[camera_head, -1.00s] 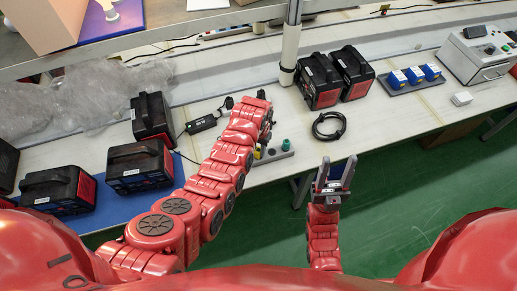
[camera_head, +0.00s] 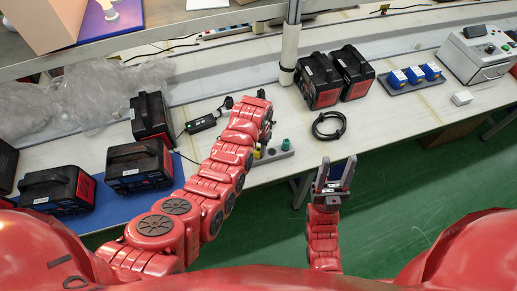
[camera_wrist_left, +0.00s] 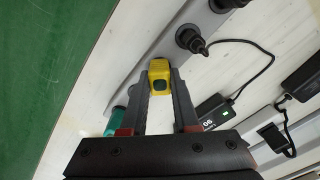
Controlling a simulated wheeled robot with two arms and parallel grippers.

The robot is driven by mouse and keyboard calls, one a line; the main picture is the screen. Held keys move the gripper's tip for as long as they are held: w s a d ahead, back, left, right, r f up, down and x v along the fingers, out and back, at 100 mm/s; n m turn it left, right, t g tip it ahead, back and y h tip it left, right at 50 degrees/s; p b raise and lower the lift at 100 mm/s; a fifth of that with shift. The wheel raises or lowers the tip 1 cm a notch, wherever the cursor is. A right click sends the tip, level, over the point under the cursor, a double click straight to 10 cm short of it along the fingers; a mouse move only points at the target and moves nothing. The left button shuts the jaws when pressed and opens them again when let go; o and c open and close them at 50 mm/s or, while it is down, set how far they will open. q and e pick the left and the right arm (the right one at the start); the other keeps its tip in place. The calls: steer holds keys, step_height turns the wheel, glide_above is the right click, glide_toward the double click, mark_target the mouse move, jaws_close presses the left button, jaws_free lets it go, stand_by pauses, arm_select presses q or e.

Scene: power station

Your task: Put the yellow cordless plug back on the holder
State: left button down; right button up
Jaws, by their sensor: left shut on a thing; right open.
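The yellow plug (camera_wrist_left: 160,76) is between the two fingertips of my left gripper (camera_wrist_left: 160,88) in the left wrist view. The gripper is shut on it, over the grey holder strip (camera_wrist_left: 148,58). I cannot tell whether the plug touches the holder. In the head view the plug shows as a small yellow spot (camera_head: 257,153) beside my left gripper (camera_head: 268,122), at the left part of the holder (camera_head: 275,155). A green plug (camera_head: 285,144) is on the holder. My right gripper (camera_head: 333,176) is open and empty, in front of the table's edge.
A black plug with a cable (camera_wrist_left: 190,39) is on the strip in the wrist view. A coiled black cable (camera_head: 328,125) lies right of the holder. Black-and-red power units (camera_head: 140,165) stand at left, and two more (camera_head: 318,81) at the back. The table's front right is clear.

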arm_select(q)
steer(key=c, duration=0.6)
jaws_free()
steer(key=shift+r+b, duration=0.35)
steer(key=shift+r, duration=0.3)
step_height(320, 180, up, 4)
steer(key=shift+b, duration=0.8)
step_height(320, 180, up, 12)
steer(key=p, duration=0.8)
